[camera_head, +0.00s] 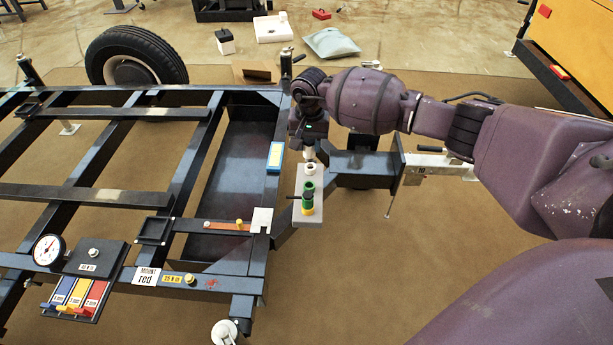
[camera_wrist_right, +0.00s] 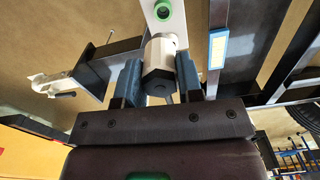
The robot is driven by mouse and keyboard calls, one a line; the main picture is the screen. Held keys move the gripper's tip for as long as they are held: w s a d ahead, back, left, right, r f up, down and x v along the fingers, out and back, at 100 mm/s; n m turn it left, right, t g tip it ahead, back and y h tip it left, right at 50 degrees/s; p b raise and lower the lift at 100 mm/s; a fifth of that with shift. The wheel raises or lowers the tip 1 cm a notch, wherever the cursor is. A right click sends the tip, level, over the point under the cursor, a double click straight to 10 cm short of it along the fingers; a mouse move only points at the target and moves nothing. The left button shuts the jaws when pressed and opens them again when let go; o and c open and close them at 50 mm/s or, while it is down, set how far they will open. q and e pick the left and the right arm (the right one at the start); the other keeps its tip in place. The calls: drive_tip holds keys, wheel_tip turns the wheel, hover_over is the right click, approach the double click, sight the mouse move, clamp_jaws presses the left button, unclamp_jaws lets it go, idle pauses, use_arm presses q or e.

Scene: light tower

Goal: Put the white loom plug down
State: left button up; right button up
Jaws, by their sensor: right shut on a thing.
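My right gripper (camera_head: 309,150) is at the far end of a small light grey plate (camera_head: 308,218) beside the dark trailer frame. It is shut on the white loom plug. The white plug (camera_wrist_right: 157,55) sits between the two blue-grey fingers in the right wrist view, its dark end toward the camera. In the head view only a little white shows under the gripper. A white ring (camera_head: 309,168) shows just below it. I cannot tell whether the plug touches the plate. A green connector (camera_head: 308,190) stands on the plate, nearer than the gripper. My left gripper is out of view.
The dark trailer frame (camera_head: 190,170) fills the left, with a blue-and-yellow label (camera_head: 275,157) near the plate. A gauge (camera_head: 47,250) and coloured tabs (camera_head: 78,293) sit at its near left. A coupling (camera_head: 430,165) extends right of the plate. The brown floor is clear in front.

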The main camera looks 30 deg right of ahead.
sight(309, 161)
wheel_tip(309, 161, down, 6)
drive_tip(key=shift+s+r+b, duration=0.1)
drive_tip(key=shift+r+b, duration=0.05)
drive_tip(key=shift+b, duration=0.35)
drive_tip(key=shift+f, duration=0.55)
use_arm(q)
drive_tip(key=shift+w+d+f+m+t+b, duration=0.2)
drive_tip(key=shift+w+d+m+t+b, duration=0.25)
drive_tip(key=shift+b, duration=0.7)
use_arm(e)
drive_tip(key=shift+f, duration=3.2)
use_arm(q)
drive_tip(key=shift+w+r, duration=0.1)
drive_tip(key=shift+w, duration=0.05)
use_arm(e)
drive_tip(key=o, duration=1)
drive_tip(key=shift+r, duration=0.1)
